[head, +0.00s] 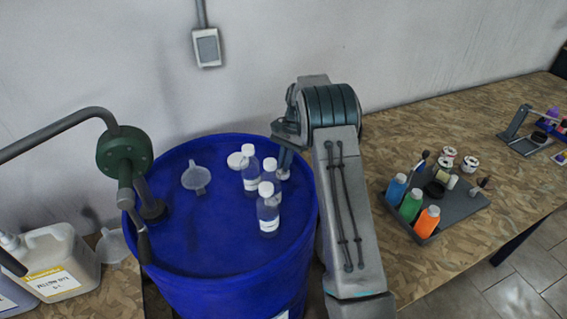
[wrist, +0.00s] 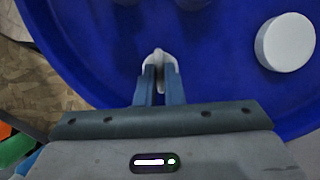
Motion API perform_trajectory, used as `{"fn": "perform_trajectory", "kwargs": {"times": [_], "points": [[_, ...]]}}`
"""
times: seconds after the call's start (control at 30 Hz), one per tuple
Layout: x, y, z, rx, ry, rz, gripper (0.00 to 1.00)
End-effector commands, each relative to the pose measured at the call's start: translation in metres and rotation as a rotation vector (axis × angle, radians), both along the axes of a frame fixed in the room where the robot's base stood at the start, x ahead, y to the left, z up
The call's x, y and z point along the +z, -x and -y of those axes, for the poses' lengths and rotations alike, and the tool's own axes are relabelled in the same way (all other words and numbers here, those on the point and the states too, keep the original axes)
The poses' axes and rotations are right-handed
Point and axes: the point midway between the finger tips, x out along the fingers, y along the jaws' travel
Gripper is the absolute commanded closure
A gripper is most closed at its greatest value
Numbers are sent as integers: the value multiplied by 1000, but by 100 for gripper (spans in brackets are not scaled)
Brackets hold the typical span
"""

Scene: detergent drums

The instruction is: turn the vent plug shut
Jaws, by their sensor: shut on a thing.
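The vent plug (wrist: 159,57) is a small pale piece on the blue drum lid, close to the rim. In the wrist view my gripper (wrist: 160,72) is shut on it, one finger on each side. The plug's pale ends show past the fingers; its lower part is hidden. In the head view my gripper (head: 284,165) reaches down to the right side of the blue drum (head: 220,245), and the plug is hidden there behind the gripper and bottles. I cannot tell how far the plug is turned.
Several clear bottles with white caps (head: 268,210) stand on the lid left of my gripper. A white round cap (wrist: 285,42) lies nearby. A pump (head: 125,155) rises at the drum's left. A grey tray (head: 465,205) with coloured bottles sits on the bench at right.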

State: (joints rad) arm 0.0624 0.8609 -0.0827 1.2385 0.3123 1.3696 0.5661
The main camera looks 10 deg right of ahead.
Motion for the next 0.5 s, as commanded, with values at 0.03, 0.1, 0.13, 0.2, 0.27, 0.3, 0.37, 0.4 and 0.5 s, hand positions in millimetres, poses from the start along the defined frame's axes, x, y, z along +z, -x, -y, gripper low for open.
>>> {"fn": "perform_trajectory", "kwargs": {"times": [0.03,0.1,0.13,0.2,0.27,0.3,0.37,0.4,0.5], "points": [[1,0,1,-45,0,6,100],[1,0,2,-111,1,6,100],[2,0,2,-138,0,6,100],[2,0,2,-202,0,7,100],[1,1,2,-254,-1,6,100],[2,1,2,-287,-1,7,100],[2,2,2,-334,0,6,100],[2,2,2,-363,-1,7,100],[2,2,3,-430,0,6,100]]}}
